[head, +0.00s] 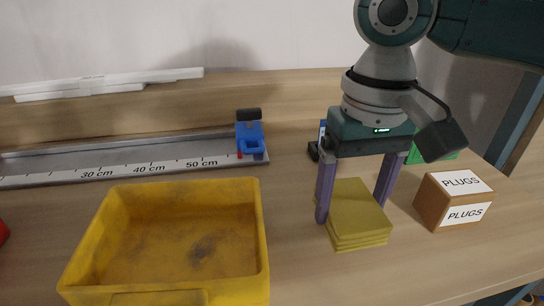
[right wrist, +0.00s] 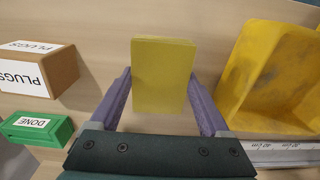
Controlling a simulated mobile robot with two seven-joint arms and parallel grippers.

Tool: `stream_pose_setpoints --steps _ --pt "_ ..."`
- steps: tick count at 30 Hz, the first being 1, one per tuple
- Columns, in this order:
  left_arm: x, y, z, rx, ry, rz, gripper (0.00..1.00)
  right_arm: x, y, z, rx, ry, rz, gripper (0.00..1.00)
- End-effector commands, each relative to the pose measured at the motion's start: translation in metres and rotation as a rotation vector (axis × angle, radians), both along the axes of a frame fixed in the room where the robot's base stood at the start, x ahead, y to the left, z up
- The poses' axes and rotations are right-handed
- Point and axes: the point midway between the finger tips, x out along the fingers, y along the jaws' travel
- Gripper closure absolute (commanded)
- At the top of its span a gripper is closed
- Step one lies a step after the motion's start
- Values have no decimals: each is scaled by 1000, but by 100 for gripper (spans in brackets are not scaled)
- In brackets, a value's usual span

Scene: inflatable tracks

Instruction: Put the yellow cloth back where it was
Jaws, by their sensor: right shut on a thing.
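The yellow cloth (head: 358,236) is a folded, layered square pad at or just above the table, right of the yellow bin; I cannot tell if its underside touches the wood. My right gripper (head: 350,212) points down from above, with one purple finger on each side of the cloth, and is shut on it. In the right wrist view the cloth (right wrist: 163,70) sits between the fingers of the gripper (right wrist: 161,77) and reaches past their tips. My left gripper is not in view.
An empty yellow bin (head: 262,235) stands left of the cloth. A PLUGS box (head: 427,203) stands close on the right. A green DONE block (right wrist: 40,129) is behind it. A metal track (head: 110,165) with a blue end piece (head: 250,135) lies behind. A small dark-blue object (head: 316,150) is partly hidden.

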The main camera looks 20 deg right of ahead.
Motion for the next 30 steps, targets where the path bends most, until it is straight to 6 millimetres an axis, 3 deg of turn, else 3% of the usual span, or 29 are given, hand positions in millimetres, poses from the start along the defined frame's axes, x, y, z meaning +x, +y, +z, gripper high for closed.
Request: stream_pose_setpoints --steps 3,6,18,19,24,30 --pt "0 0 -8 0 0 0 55 -1 0 -24 -2 5 0 80" --pt "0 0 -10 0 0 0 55 -1 0 -35 0 3 1 80" --pt "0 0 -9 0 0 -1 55 -1 0 -39 -1 2 0 80" --pt "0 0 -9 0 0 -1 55 -1 0 -40 -1 1 0 19" --pt "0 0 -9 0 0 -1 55 0 0 -39 -1 1 0 0" --pt "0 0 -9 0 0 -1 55 0 0 -39 -1 1 0 0"
